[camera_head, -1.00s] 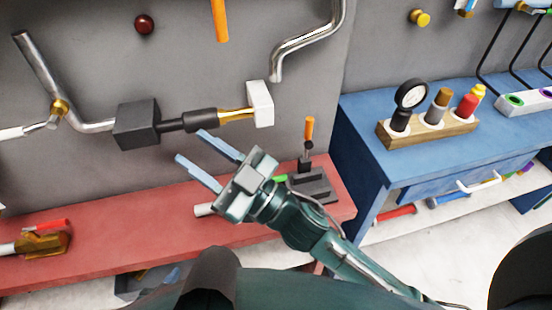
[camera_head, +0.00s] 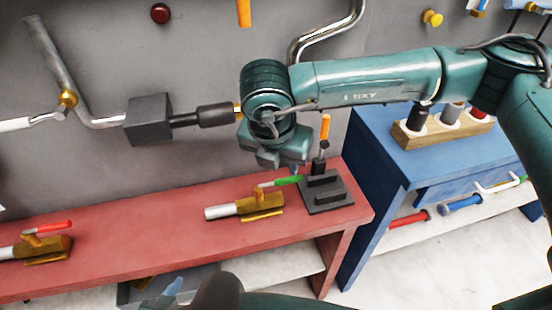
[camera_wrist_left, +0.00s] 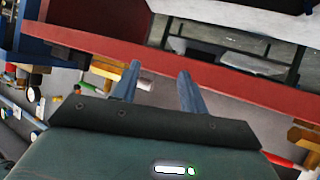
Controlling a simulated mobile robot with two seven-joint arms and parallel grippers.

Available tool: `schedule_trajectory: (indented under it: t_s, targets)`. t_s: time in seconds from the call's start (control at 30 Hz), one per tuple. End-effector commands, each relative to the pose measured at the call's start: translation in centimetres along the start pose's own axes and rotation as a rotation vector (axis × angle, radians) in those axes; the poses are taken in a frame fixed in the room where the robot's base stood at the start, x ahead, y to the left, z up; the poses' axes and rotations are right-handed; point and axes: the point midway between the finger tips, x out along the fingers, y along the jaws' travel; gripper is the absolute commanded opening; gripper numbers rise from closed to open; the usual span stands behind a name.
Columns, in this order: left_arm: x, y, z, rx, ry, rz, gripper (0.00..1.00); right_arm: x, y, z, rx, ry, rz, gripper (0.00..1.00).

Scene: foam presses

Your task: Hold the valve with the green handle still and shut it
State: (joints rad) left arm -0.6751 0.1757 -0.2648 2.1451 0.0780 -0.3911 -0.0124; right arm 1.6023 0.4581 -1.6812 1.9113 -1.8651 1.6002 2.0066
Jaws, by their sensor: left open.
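The brass valve with the green handle (camera_head: 260,204) lies on the red bench, a pale pipe stub at its left end. Its green handle (camera_head: 289,180) points right. My right gripper (camera_head: 293,167) is directed downward just above the handle's end. Its fingers are mostly hidden, so contact cannot be told. In the left wrist view my left gripper (camera_wrist_left: 158,80) is open and empty, before the bench edge. The green-handled valve (camera_wrist_left: 105,70) also appears there, partly behind the edge.
A red-handled valve (camera_head: 42,248) lies on the red bench (camera_head: 130,232) at left. A dark clamp with an orange handle (camera_head: 328,192) stands right of the green-handled valve. A blue bench (camera_head: 375,165) is farther right. Pipes and a grey block (camera_head: 148,120) are on the wall.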

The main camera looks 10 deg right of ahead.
Motion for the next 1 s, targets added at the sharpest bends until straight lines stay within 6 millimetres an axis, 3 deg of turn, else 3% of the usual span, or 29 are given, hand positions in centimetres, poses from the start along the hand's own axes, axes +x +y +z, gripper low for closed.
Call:
schedule_trajectory:
  t_s: [0.1,0.27,0.5,0.63,0.83,1.0]
  targets:
    - [-0.1,0.0,0.0,0.003,0.001,0.001,0.50,-0.2,-0.3,1.0,0.022,-0.039,-0.013,0.36]
    - [0.7,0.5,-1.2,0.014,0.008,0.024,0.50,-0.2,-0.3,0.9,0.021,-0.038,-0.012,0.36]
    - [4.3,5.1,-6.9,0.101,0.007,0.195,0.50,-0.2,-0.3,0.9,0.020,-0.035,-0.011,0.36]
    - [6.2,7.8,-9.2,0.180,-0.049,0.309,0.50,-0.2,-0.2,0.9,0.019,-0.035,-0.011,0.36]
    - [7.6,11.0,-11.9,0.359,-0.162,0.453,0.50,-0.2,-0.2,0.8,0.019,-0.034,-0.010,0.36]
    - [7.8,11.9,-13.7,0.554,-0.285,0.527,0.50,-0.2,-0.2,0.8,0.019,-0.034,-0.010,0.36]
